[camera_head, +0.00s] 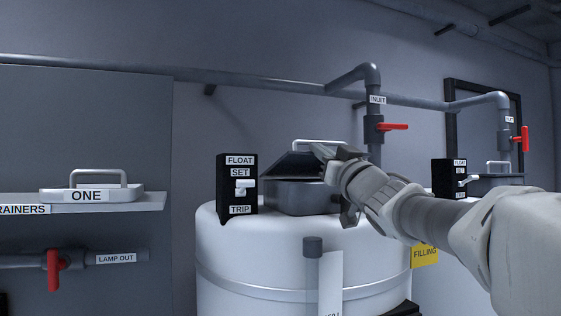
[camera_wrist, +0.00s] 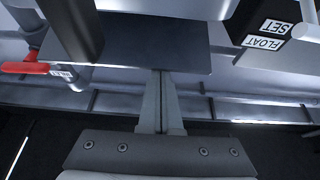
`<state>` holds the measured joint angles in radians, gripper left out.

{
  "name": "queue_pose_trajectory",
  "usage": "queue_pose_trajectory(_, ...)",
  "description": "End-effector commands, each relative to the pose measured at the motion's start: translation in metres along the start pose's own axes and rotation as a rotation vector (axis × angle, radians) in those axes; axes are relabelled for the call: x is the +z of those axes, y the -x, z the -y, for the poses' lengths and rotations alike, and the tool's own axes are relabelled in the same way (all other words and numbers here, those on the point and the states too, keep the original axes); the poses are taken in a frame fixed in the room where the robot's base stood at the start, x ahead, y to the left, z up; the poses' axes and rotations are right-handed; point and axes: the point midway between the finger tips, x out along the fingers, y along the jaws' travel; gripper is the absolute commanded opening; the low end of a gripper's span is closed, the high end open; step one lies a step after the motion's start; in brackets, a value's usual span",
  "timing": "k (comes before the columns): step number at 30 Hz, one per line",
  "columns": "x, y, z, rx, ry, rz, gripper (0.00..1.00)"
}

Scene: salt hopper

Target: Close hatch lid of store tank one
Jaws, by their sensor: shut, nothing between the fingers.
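A white store tank (camera_head: 250,255) stands in the middle of the head view; its own label is mostly cut off. On its top is a dark grey rectangular hatch (camera_head: 295,198). Its dark lid (camera_head: 295,163) is tilted up, with a gap above the collar, and a pale handle (camera_head: 318,141) shows above it. My gripper (camera_head: 322,152) is at the lid's upper right, its fingers shut and empty. In the wrist view the shut fingertips (camera_wrist: 161,72) are at the edge of a dark plate (camera_wrist: 165,42), likely the lid; whether they touch is unclear.
A black FLOAT switch box (camera_head: 237,185) stands left of the hatch. An INLET pipe with a red valve handle (camera_head: 393,127) rises behind it. A second tank's hatch (camera_head: 497,180) is at right. A handled plate marked ONE (camera_head: 87,196) lies on a shelf at left.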

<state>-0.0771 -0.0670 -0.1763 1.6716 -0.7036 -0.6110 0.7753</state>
Motion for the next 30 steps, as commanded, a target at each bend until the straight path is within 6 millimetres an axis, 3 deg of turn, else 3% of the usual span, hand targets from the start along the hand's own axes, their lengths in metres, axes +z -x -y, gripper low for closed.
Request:
queue_pose_trajectory(1, 0.01, 0.004, 0.0, 0.0, 0.0, -0.009, 0.0)
queue_pose_trajectory(30, 0.057, 0.034, -0.001, 0.002, 0.0, -0.146, 0.0)
